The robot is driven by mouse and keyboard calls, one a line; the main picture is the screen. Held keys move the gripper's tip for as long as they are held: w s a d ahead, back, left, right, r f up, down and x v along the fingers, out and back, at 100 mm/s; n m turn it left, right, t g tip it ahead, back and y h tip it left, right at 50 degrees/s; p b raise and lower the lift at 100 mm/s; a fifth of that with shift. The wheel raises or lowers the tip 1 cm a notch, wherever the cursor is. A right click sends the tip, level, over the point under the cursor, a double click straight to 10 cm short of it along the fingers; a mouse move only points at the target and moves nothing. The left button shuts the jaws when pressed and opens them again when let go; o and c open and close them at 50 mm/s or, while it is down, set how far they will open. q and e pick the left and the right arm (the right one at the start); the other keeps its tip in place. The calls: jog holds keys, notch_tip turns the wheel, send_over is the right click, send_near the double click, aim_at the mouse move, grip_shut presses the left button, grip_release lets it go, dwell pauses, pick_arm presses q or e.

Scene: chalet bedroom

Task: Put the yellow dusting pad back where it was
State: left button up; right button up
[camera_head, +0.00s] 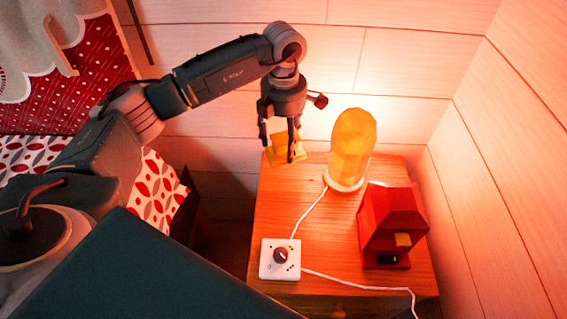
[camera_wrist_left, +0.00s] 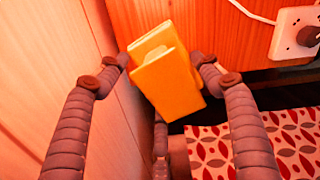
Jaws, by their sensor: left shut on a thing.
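The yellow dusting pad (camera_head: 285,155) is a small yellow block with a wider base, at the back left corner of the wooden bedside table (camera_head: 300,215). My left gripper (camera_head: 279,147) reaches down from above and is shut on it. In the left wrist view the pad (camera_wrist_left: 172,85) sits tilted between the two fingertips of my left gripper (camera_wrist_left: 160,62), over the table's edge. I cannot tell whether the pad touches the table top. My right gripper is not in view.
A glowing yellow lamp (camera_head: 353,145) stands on the table right of the pad. A red house-shaped box (camera_head: 388,215) is at the right, and a white dial control (camera_head: 280,259) with cords at front left. Wooden walls (camera_head: 400,60) close the back and right. A patterned bed (camera_head: 160,190) lies left.

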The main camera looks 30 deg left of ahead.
aim_at(284, 134)
pick_arm(q)
notch_tip(284, 134, down, 8)
jog(key=shift+r+b, duration=0.1)
jog(key=shift+b, duration=0.35)
jog(key=shift+f, duration=0.2)
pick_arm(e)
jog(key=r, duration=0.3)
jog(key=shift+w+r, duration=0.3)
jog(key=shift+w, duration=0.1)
pick_arm(q)
jog(key=shift+f, duration=0.1)
jog(key=o, duration=1)
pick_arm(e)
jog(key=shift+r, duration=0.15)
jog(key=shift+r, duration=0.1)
pick_arm(q)
notch_tip(284, 134, up, 12)
jog(key=shift+r+p, duration=0.1)
jog(key=shift+p, duration=0.65)
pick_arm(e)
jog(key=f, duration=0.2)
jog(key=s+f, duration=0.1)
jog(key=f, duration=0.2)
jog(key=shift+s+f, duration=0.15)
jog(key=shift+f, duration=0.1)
